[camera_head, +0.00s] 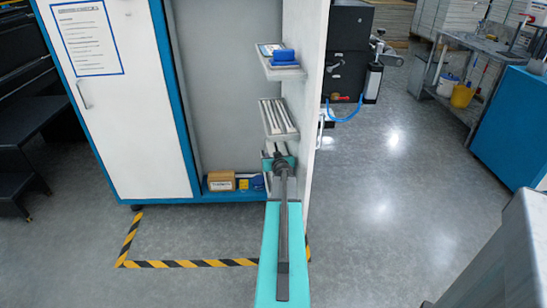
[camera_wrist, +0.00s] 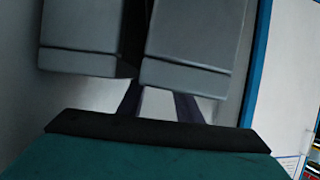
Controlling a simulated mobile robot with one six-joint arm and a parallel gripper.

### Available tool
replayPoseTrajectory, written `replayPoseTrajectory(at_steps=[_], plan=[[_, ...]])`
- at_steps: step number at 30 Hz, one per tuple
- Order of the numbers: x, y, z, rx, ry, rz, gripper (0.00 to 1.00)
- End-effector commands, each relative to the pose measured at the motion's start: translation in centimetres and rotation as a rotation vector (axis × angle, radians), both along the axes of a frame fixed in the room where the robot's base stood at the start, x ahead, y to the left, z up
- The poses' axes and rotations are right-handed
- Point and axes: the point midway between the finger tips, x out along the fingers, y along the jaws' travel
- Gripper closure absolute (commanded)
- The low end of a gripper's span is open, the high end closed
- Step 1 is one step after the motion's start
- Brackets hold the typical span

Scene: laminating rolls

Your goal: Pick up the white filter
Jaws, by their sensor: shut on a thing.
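My gripper (camera_head: 279,160) reaches in at the lower shelf on the right side of the open cabinet. In the wrist view its dark fingers (camera_wrist: 160,92) run up from the black-edged teal wrist and pass out of sight at two pale grey-white blocks. I take these blocks to be white filters, one at the right (camera_wrist: 188,48) and one at the left (camera_wrist: 82,42), side by side with a narrow dark gap. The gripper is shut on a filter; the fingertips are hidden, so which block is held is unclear. Pale bars (camera_head: 268,148) show beside the gripper in the head view.
A shelf (camera_head: 293,133) above holds several pale bars, and a higher one (camera_head: 287,73) holds blue items. A cardboard box (camera_head: 221,181) sits on the cabinet floor. The upright panel (camera_head: 308,100) stands close right of the arm. Open floor (camera_head: 400,200) lies farther right.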

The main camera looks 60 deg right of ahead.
Motion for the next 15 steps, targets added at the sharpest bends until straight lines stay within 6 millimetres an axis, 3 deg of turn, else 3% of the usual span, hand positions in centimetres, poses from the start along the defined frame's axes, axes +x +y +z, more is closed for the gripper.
replayPoseTrajectory(at_steps=[2, 15], plan=[[0.4, 0.4, -0.8, 0.014, 0.005, 0.012, 1.0], [0.2, 0.5, 6.1, 0.005, 0.003, 0.009, 1.0]])
